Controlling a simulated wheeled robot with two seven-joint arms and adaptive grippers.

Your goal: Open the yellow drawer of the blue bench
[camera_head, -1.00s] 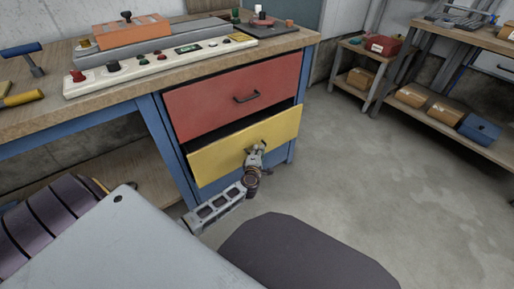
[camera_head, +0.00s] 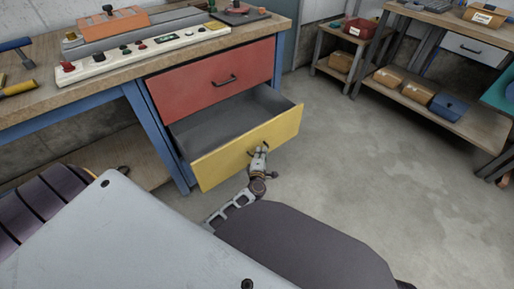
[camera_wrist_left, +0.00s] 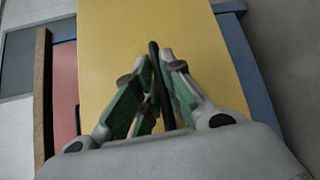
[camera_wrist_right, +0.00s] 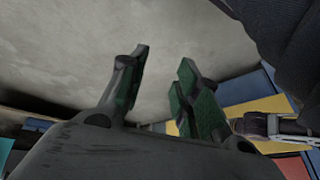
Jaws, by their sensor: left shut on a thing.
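The yellow drawer (camera_head: 246,147) is pulled well out of the blue bench (camera_head: 160,140), below the shut red drawer (camera_head: 215,82). Its grey inside (camera_head: 225,117) shows and looks empty. My left gripper (camera_head: 258,153) is at the drawer front, shut on the dark handle. In the left wrist view the handle (camera_wrist_left: 156,80) stands between the green-padded fingers, with the yellow front (camera_wrist_left: 200,45) behind. My right gripper (camera_wrist_right: 160,80) shows only in its own wrist view, with its fingers apart and nothing between them. A strip of yellow shows beyond it.
The bench top holds a white control panel (camera_head: 140,50), an orange block (camera_head: 112,22) and a blue-handled tool (camera_head: 15,45). Shelves (camera_head: 440,115) with boxes stand at the right. The concrete floor (camera_head: 350,165) in front of the drawer is clear.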

